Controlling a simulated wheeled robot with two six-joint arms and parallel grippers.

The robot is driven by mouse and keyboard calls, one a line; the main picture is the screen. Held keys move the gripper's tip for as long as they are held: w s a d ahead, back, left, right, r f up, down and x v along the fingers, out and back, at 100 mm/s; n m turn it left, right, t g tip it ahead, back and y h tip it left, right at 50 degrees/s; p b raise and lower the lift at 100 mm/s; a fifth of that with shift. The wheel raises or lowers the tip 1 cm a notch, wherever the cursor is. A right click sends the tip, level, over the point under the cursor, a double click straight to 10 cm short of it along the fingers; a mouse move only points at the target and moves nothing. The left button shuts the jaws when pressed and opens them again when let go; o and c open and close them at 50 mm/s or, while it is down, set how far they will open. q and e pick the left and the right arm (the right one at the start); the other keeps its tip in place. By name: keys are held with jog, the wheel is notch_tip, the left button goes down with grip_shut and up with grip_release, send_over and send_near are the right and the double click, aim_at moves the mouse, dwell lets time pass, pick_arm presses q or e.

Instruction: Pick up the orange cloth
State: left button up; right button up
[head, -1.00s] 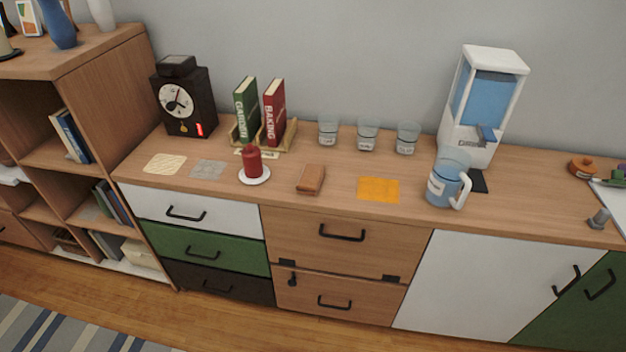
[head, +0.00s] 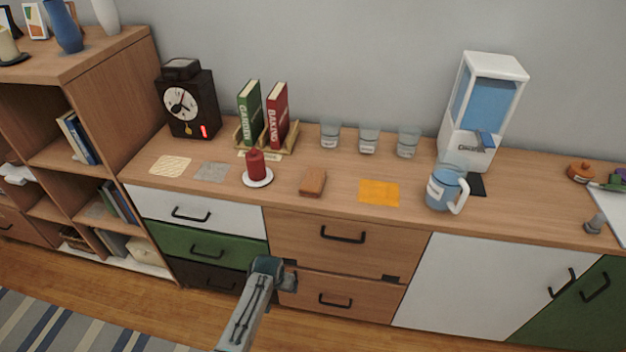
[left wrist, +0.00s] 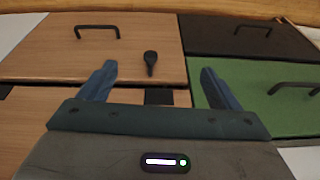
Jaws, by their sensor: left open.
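The orange cloth (head: 379,193) lies flat on the wooden counter top (head: 330,208), near its front edge, between a brown block and a blue pitcher. My left arm reaches in from the bottom of the head view, and its gripper (head: 288,281) is low in front of the drawers, below and left of the cloth. In the left wrist view my left gripper (left wrist: 159,70) is open, with nothing between its two fingers; it faces the drawer fronts. The cloth is not in that view. My right gripper is not in view.
The brown block (head: 313,182) and a red candle on a white saucer (head: 258,184) stand left of the cloth. The blue pitcher (head: 442,189) stands close on its right. Glasses (head: 368,140) stand behind. Drawer handles (head: 343,235) stick out below the counter.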

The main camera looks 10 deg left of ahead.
pick_arm(q)
jog(key=w+d+r, duration=0.1)
jog(key=w+r, duration=0.3)
jog(key=r, duration=0.3)
jog(key=w+d+r, duration=0.1)
jog(key=w+r, duration=0.3)
jog(key=r, duration=0.4)
notch_tip(320, 180, up, 21)
jog(key=t+p, duration=0.1)
jog(key=p, duration=0.1)
send_over(312, 182)
jog(key=s, duration=0.4)
jog(key=shift+h, duration=0.3)
jog(key=x, duration=0.5)
jog(key=shift+a+p, duration=0.1)
jog(key=shift+p, duration=0.2)
jog(key=p+x, duration=0.1)
jog(key=x, duration=0.3)
jog(key=shift+w+a+f, duration=0.2)
jog(key=shift+w+f, duration=0.15)
jog(key=shift+f, duration=0.15)
jog(key=shift+c, duration=0.5)
jog(key=c, duration=1)
